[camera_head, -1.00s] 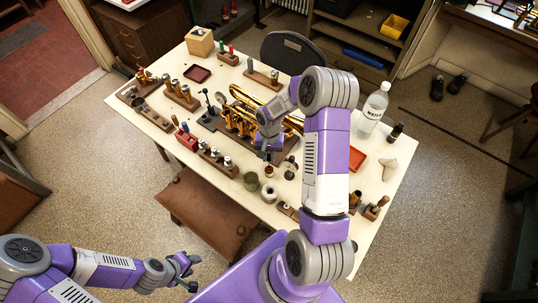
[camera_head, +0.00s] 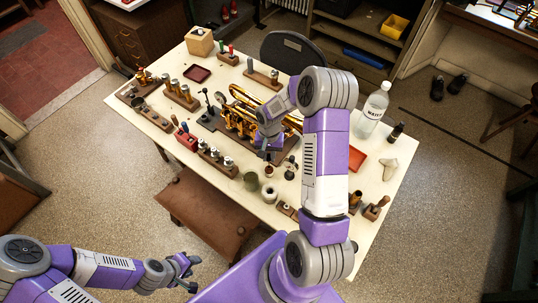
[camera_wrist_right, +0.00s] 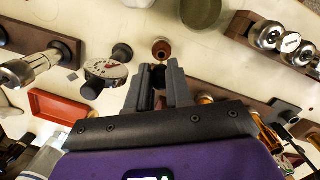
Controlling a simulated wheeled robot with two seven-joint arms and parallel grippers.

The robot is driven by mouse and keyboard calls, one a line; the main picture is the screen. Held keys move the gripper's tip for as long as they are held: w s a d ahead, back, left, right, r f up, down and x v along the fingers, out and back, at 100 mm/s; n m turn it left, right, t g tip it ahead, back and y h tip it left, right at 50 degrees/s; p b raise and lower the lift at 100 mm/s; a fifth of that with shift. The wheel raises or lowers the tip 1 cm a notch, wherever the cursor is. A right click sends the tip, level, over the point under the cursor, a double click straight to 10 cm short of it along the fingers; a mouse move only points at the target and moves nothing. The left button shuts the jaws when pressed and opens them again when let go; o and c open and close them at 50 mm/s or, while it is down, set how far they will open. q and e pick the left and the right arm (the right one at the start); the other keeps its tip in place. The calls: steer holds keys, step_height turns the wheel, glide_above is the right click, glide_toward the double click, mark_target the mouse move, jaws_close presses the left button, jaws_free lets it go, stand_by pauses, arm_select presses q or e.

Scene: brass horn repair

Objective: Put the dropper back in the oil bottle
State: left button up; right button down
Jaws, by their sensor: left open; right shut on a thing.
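My right gripper (camera_wrist_right: 158,88) is shut on the dropper (camera_wrist_right: 159,99), which is mostly hidden between the fingers; only a dark part shows. The small amber oil bottle (camera_wrist_right: 161,49) stands open on the table just beyond the fingertips in the right wrist view. In the head view my right gripper (camera_head: 269,154) is low over the table, close above the oil bottle (camera_head: 268,171). I cannot tell whether the dropper touches the bottle's mouth. My left gripper (camera_head: 185,271) is open and empty, away from the table at the lower left.
A round dial gauge (camera_wrist_right: 106,69) stands beside the bottle, and an olive cup (camera_wrist_right: 200,12) and a white spool (camera_head: 269,190) are near. The brass horn (camera_head: 238,120) lies behind my right gripper. A clear bottle (camera_head: 373,110) and red tray (camera_head: 358,160) are at right.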

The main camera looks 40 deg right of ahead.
steer(key=shift+f, duration=0.2)
steer(key=shift+f+b, duration=2.55)
steer(key=shift+f, duration=0.35)
steer(key=c, duration=1)
jaws_free()
steer(key=shift+r, duration=0.1)
steer(key=shift+o, duration=0.2)
steer(key=r, duration=0.7)
steer(key=shift+w+d+r+p, duration=0.25)
steer(key=shift+w+d+p, duration=0.05)
steer(key=shift+w+p, duration=0.1)
steer(key=shift+s, duration=0.1)
